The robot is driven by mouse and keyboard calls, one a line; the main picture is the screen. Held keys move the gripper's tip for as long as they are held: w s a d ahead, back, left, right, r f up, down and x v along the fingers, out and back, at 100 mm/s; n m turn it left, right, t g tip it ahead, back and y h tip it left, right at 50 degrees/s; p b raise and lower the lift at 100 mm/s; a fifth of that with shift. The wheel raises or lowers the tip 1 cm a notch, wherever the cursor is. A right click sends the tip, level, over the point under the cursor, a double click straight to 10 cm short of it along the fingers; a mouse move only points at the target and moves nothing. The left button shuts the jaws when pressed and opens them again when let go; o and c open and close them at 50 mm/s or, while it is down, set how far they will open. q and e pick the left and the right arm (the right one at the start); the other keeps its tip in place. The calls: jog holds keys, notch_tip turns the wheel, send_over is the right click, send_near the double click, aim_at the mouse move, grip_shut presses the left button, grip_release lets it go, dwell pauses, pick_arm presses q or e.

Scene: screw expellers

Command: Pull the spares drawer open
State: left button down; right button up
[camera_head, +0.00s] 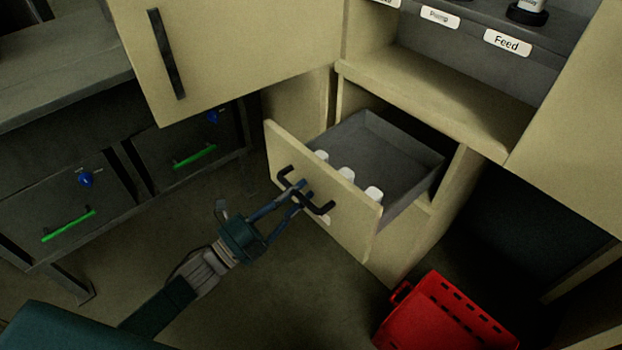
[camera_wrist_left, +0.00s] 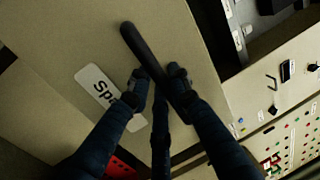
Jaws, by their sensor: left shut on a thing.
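The spares drawer (camera_head: 365,232) is a cream-fronted drawer with a grey inside, and it stands well out of its cabinet in the head view. Several white objects (camera_head: 347,174) stand inside, just behind the front. My left gripper (camera_head: 298,193) is shut on the drawer's dark bar handle (camera_head: 322,209). The rest of the label is hidden by a finger. My right gripper is not in view.
A cream door (camera_head: 230,50) with a dark handle stands open above and left of the drawer. A red crate (camera_head: 440,315) is on the floor at lower right. Dark drawers with green handles (camera_head: 195,156) are at left. Labelled shelf bays (camera_head: 507,42) are above. Floor left of the drawer is clear.

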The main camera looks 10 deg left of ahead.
pick_arm(q)
jog(key=shift+s+a, duration=0.3)
jog(key=shift+s, duration=0.05)
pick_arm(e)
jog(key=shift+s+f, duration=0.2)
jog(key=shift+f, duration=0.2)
pick_arm(q)
jog(key=c, duration=1.6)
grip_release()
jog(key=v, duration=1.2)
